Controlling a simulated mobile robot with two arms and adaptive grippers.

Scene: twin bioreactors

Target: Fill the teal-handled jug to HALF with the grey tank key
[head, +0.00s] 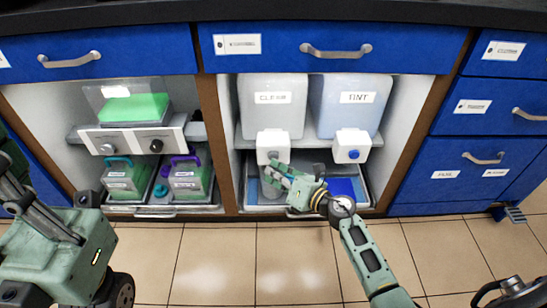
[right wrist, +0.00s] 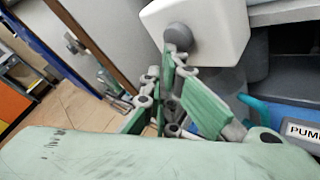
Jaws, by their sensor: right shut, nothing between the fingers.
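The grey tank key (head: 274,156) is on the white tap box under the CLEAR tank (head: 272,100); in the right wrist view it is a round grey knob (right wrist: 179,37). My right gripper (head: 268,171) is shut and empty, its fingertips (right wrist: 176,58) just below the knob; contact is unclear. A greyish vessel (head: 270,190) stands under this tap, partly hidden by my gripper. A teal handle-like part (right wrist: 256,106) shows beside my fingers in the right wrist view. A teal-handled jug (head: 125,182) with green contents stands in the left cabinet. My left gripper's fingers are not visible.
The TINT tank (head: 352,108) with its blue key (head: 353,154) stands to the right. A purple-handled jug (head: 188,181) and a two-knob unit (head: 133,140) are in the left cabinet. A tray (head: 250,197) lies below the taps. The tiled floor in front is clear.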

